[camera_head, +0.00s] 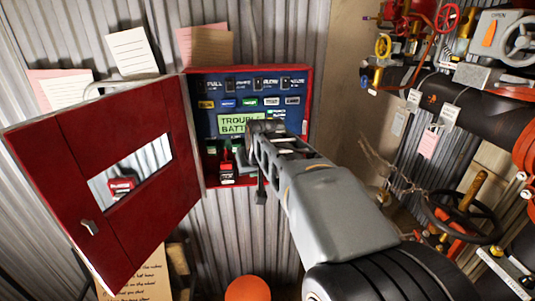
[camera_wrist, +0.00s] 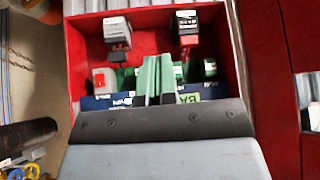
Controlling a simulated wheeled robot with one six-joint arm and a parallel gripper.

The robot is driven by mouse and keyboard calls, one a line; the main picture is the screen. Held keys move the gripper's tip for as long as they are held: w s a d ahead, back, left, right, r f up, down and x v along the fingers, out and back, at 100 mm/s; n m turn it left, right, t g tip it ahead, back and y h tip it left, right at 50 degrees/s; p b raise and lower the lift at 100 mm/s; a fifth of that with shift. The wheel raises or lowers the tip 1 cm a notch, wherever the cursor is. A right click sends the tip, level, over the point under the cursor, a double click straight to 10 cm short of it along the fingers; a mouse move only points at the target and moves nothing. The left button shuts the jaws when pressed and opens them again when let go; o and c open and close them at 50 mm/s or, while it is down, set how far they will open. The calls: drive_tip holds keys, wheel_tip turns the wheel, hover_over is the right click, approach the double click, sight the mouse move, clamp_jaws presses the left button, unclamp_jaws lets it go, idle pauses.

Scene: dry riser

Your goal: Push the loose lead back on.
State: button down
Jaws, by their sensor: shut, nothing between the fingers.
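The red alarm cabinet (camera_head: 308,100) is open on the wall. Its green display (camera_head: 235,122) begins "TROUBLE" and "BATT"; my gripper hides the rest. Low in the cabinet is a black and red plug-like block (camera_head: 227,174), which also shows in the wrist view (camera_wrist: 187,28). A grey block with a red mark (camera_wrist: 117,36) is beside it in the wrist view. I cannot tell which piece is the loose lead. My gripper (camera_wrist: 158,62) is shut and empty, its fingers reaching into the cabinet between the two blocks, apparently apart from both. In the head view, my arm covers the cabinet's lower right.
The red cabinet door (camera_head: 70,200) stands open to the left, with a window. Pipes, valves and a dark handwheel (camera_head: 462,212) fill the right side. Paper notes (camera_head: 132,52) hang above the door. An orange round object (camera_head: 247,289) is below.

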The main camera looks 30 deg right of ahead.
drive_tip(key=w+d+r+m+t+h, duration=0.1)
drive_tip(key=w+d+r, duration=0.2)
drive_tip(key=d, duration=0.3)
drive_tip(key=w+d+r+m+h, duration=0.1)
drive_tip(key=w+d+r, duration=0.1)
drive_tip(key=d, duration=0.4)
drive_tip(key=s+f+p+x, duration=0.1)
drive_tip(key=p+x, duration=0.1)
drive_tip(key=x, duration=1)
drive_tip(key=shift+a+f, duration=0.25)
drive_tip(key=shift+s, duration=0.1)
wheel_tip(320, 180, down, 3)
drive_tip(key=b, duration=0.3)
drive_tip(key=shift+s+r, duration=0.1)
